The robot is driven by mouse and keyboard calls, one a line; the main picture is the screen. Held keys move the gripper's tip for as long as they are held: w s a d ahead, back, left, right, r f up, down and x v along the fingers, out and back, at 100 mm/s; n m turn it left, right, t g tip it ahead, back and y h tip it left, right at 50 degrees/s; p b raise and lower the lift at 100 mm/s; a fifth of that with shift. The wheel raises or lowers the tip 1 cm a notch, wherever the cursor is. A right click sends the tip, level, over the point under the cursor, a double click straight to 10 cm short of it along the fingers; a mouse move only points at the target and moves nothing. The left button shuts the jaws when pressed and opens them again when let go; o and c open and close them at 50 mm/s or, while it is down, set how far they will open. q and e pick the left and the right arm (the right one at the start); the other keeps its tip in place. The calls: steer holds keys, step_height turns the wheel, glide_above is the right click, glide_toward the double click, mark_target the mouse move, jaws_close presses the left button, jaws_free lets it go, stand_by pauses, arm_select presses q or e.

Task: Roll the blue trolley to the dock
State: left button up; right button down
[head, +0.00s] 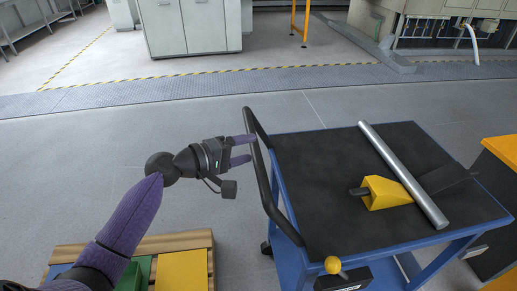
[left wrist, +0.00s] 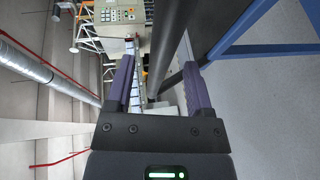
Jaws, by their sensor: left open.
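The blue trolley (head: 285,205) stands at the right of the head view, with a black top and a black push handle (head: 262,185) along its left side. My left gripper (head: 246,149) is open at the far part of that handle, its fingertips close to the bar. In the left wrist view the handle bar (left wrist: 165,60) runs lengthwise between the two spread fingers; I cannot tell whether they touch it. My right gripper is not in view. I cannot make out a dock.
A metal tube (head: 405,175) and a yellow block (head: 385,192) lie on the trolley top. A wooden pallet (head: 195,241) with coloured boxes is at lower left. An orange-topped cabinet (head: 500,150) stands close on the right. Grey floor is clear beyond the trolley, up to a striped line.

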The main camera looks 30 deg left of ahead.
mark_target(256, 147)
arm_select(q)
steer(key=shift+x, duration=1.6)
jaws_close()
